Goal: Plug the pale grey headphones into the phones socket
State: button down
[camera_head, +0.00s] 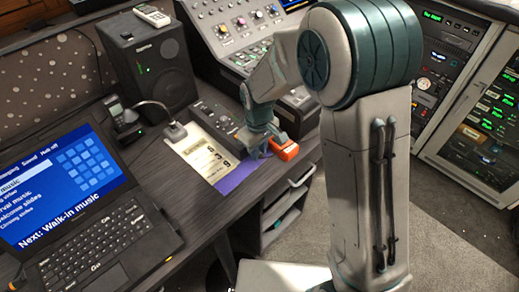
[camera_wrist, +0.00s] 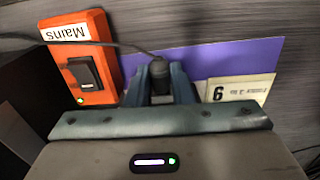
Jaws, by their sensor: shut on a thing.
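My gripper (camera_head: 258,152) is low over the desk's front edge, beside the orange mains box. In the wrist view my gripper (camera_wrist: 160,72) is shut on a small dark plug (camera_wrist: 158,67) with a thin black cable. The cable runs from the plug to the upper left, across the mains box. The plug's tip is hidden. I cannot make out the pale grey headphones' earcups or band in either view. No phones socket can be identified; a small dark control unit (camera_head: 213,118) stands on the desk behind the gripper.
The orange mains box (camera_head: 283,146) with a black rocker switch is close beside the gripper. A purple sheet (camera_head: 238,178) and a numbered card (camera_head: 206,150) lie on the desk. A laptop (camera_head: 85,240), a speaker (camera_head: 150,62) and a fader console (camera_head: 225,35) stand around.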

jog(key=shift+w+a+r, duration=0.1)
jog(key=shift+a, duration=0.1)
jog(key=c, duration=1.2)
grip_release()
notch_tip(320, 180, up, 13)
jog(key=p, duration=0.1)
jog(key=s+d+r+m+t+p, duration=0.1)
jog(key=s+d+r+m, duration=0.2)
jog(key=s+d, duration=0.2)
jog(key=s+d+r+m+t+p, duration=0.1)
jog(key=s+d+r+m+p, duration=0.1)
jog(key=s+d, duration=0.4)
jog(key=s+d+r+m+p, duration=0.2)
jog(key=s+d+m, duration=0.3)
jog(key=d, duration=0.4)
jog(key=shift+s+d+r+t, duration=0.1)
jog(key=shift+s+r+t, duration=0.1)
jog(key=shift+r, duration=0.25)
jog(key=shift+s+d+r+t, duration=0.1)
jog(key=shift+s+r+t, duration=0.1)
jog(key=shift+r, duration=0.25)
